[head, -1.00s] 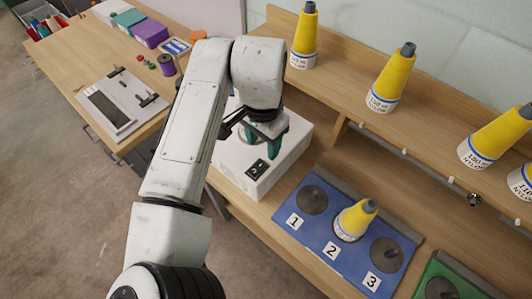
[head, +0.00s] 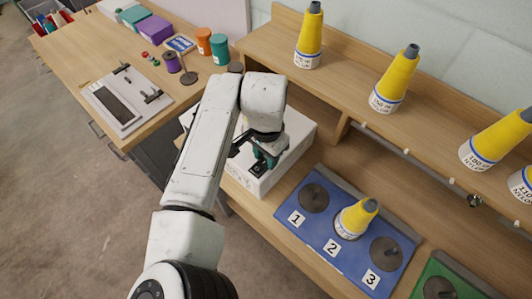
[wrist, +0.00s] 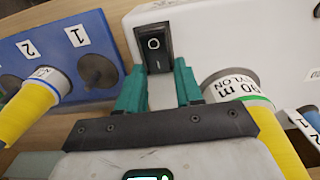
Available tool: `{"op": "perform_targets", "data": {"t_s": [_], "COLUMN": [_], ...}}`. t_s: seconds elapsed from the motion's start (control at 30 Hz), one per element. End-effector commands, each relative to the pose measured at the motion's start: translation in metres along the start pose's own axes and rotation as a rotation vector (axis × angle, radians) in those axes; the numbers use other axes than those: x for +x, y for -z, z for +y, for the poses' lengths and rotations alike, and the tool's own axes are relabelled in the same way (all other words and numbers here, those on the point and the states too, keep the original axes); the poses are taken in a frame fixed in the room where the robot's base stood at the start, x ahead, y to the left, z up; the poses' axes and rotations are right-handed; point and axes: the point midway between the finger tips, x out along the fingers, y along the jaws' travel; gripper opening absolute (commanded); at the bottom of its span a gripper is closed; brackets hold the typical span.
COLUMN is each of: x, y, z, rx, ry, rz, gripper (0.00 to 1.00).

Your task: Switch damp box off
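The damp box (head: 298,135) is a white box left of the blue numbered panel. Its black rocker switch (wrist: 153,47) is marked with a circle and a bar; which side is pressed I cannot tell. My gripper (wrist: 160,66) has two teal fingers, apart with nothing between them. In the wrist view the fingertips are just below the switch, on either side of its lower end; whether they touch the box is unclear. In the head view my gripper (head: 264,160) is low over the switch end of the box, and my arm hides much of the box.
A yellow cone (wrist: 240,90) is close beside the right finger in the wrist view. The blue panel (head: 320,238) holds a yellow cone (head: 355,217) at place 2. More yellow cones (head: 393,80) stand on the shelf above. A left table (head: 75,62) holds spools and boxes.

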Motion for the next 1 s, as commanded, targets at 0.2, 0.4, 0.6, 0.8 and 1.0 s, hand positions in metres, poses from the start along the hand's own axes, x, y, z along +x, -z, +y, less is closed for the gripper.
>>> {"op": "perform_targets", "data": {"t_s": [0.2, 0.4, 0.6, 0.8, 1.0], "x": [-0.0002, -0.0003, -0.0008, -0.0016, -0.0039], "y": [0.0000, 0.0000, -0.0018, -0.0053, -0.0082], "z": [0.0000, 0.0000, 0.0010, 0.0012, 0.0005], "rx": [0.000, 0.000, -0.003, -0.004, -0.002], "ry": [0.000, 0.000, -0.005, -0.005, -0.002], "rz": [0.000, 0.000, 0.053, 0.189, 0.280], "gripper": [0.14, 0.00, 0.00, 0.00, 0.00]}}
